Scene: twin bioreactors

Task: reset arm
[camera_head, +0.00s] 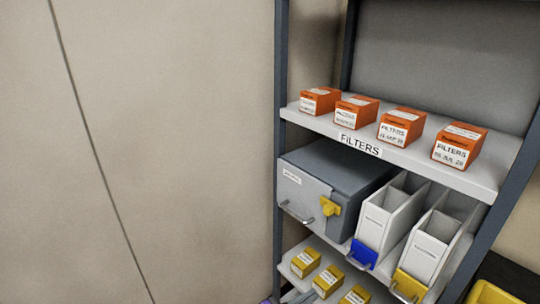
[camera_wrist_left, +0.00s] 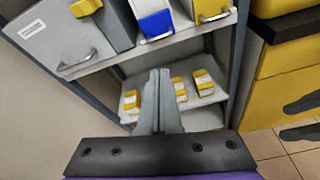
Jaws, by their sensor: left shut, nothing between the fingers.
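My left gripper (camera_wrist_left: 160,72) is shut and empty. Its two grey fingers point up the left wrist view, in front of the lower shelf with yellow boxes. In the head view only a small part of my left arm shows, at the bottom edge. My right gripper does not show clearly in either view.
A dark-framed shelf unit holds several orange filter boxes (camera_head: 397,127) on its upper shelf (camera_head: 310,121). Below are a grey case (camera_head: 335,170), two white bins (camera_head: 387,215) and yellow boxes (camera_head: 305,262). A yellow cabinet (camera_wrist_left: 275,75) stands right. The left wall (camera_head: 150,130) is bare.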

